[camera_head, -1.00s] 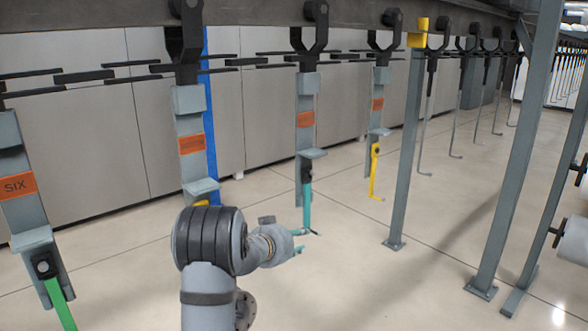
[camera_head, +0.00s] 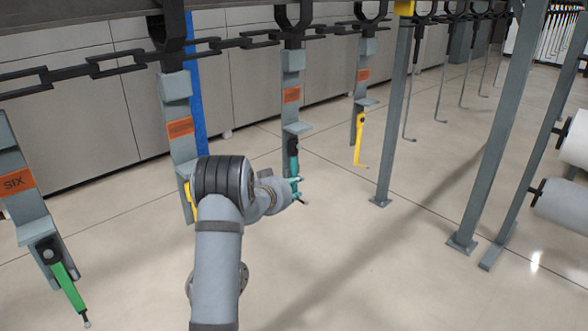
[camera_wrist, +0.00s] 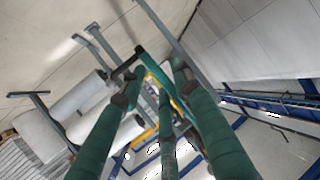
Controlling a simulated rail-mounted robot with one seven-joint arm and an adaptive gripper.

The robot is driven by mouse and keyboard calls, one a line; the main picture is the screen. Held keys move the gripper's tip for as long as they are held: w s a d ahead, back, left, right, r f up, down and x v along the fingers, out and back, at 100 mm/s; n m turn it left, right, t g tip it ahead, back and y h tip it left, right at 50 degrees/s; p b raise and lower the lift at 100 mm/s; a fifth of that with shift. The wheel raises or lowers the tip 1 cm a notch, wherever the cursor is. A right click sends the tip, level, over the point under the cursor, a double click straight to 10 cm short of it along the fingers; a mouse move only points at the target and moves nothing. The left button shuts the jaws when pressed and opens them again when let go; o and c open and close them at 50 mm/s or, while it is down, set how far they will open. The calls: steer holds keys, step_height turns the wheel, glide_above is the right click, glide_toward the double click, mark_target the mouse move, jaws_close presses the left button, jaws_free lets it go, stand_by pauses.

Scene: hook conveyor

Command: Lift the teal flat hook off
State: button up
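The teal flat hook (camera_head: 293,162) hangs from the third hanger (camera_head: 292,100) from the left in the head view, its dark upper end at the hanger's lower part. My gripper (camera_head: 298,191) is at the hook's lower end, its fingers apart. In the wrist view the teal hook (camera_wrist: 154,68) shows beyond and between the dark fingertips of my gripper (camera_wrist: 155,82). The fingers are spread and I see no clear grip. Its lower end is partly hidden by my fingers in the head view.
A green hook (camera_head: 67,282) hangs on the "SIX" hanger (camera_head: 28,205) at left. Yellow hooks hang on the hangers either side, one (camera_head: 360,140) to the right. Grey posts (camera_head: 396,110) stand at right, with white rolls (camera_head: 562,207) beyond. The floor below is clear.

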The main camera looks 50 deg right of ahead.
steer(key=shift+w+d+f, duration=0.1)
steer(key=shift+d+f, duration=0.15)
steer(key=shift+d, duration=0.35)
steer(key=shift+a, duration=0.1)
steer(key=shift+c, duration=0.4)
jaws_close()
